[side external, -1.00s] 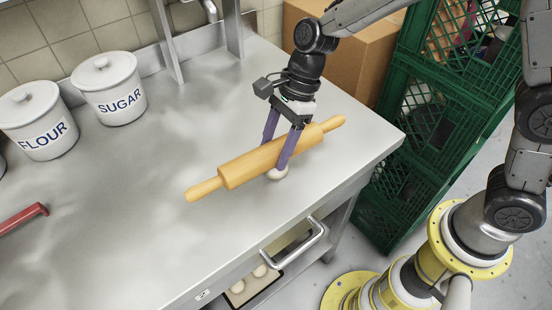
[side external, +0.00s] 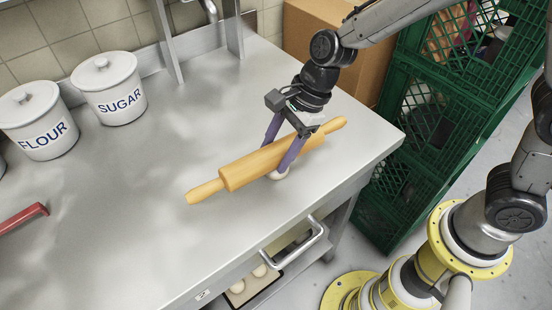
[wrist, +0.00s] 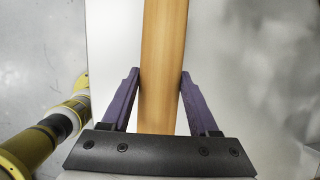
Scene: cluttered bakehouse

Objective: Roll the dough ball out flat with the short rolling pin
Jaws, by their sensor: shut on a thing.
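The wooden rolling pin (side external: 250,165) lies across the steel table, its handles pointing lower left and upper right. My gripper (side external: 278,165) is shut on the pin's barrel, one purple finger on each side. In the wrist view the pin (wrist: 164,60) runs up and down between the two fingers (wrist: 161,85).
White flour (side external: 42,125) and sugar (side external: 110,90) canisters stand at the back left. A red-handled tool (side external: 22,218) lies at the left edge. Green crates (side external: 395,190) stand past the table's right edge. An open drawer (side external: 255,290) below holds pale dough balls. The table's middle is clear.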

